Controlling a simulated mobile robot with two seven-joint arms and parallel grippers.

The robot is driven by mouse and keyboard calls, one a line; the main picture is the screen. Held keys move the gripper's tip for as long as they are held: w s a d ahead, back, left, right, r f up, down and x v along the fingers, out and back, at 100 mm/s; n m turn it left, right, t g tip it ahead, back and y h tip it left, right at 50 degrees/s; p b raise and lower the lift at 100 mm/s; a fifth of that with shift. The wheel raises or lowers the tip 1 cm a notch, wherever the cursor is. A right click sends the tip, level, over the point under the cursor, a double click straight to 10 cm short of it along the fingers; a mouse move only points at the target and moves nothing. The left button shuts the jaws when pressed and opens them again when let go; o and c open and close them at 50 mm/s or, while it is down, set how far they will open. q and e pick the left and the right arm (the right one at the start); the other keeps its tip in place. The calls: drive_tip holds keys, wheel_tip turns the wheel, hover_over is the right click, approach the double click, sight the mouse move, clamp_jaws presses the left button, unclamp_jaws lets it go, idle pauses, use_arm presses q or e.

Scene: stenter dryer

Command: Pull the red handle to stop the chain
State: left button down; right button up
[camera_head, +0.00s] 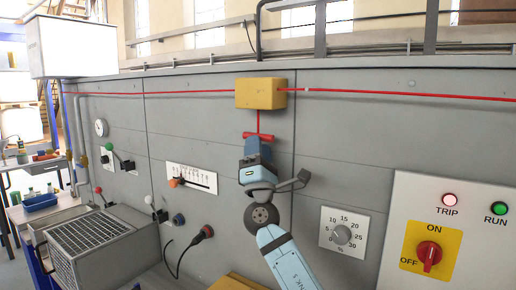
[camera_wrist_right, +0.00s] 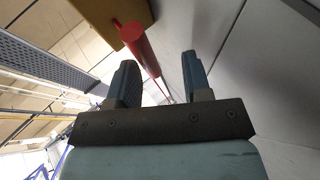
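The red T-shaped handle (camera_head: 258,136) hangs on a short red stem under a yellow box (camera_head: 261,93) on the grey panel. My right gripper (camera_head: 257,146) is just below the handle in the head view. In the right wrist view the fingers of my right gripper (camera_wrist_right: 160,60) stand apart with a gap between them. The red handle (camera_wrist_right: 138,45) shows there near the fingertips, closer to the left finger. I cannot tell whether they touch. The yellow box (camera_wrist_right: 122,25) is beyond it. My left gripper is not in view.
A red line (camera_head: 390,94) runs across the panel through the yellow box. A yellow ON/OFF switch (camera_head: 430,251), lit TRIP lamp (camera_head: 450,200), green RUN lamp (camera_head: 500,209) and percent dial (camera_head: 342,235) are at right. A slider scale (camera_head: 192,180) and a grille unit (camera_head: 95,240) are at left.

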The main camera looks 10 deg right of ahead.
drive_tip(key=b+v, duration=0.4)
drive_tip(key=v, duration=0.9)
drive_tip(key=shift+h, duration=0.3)
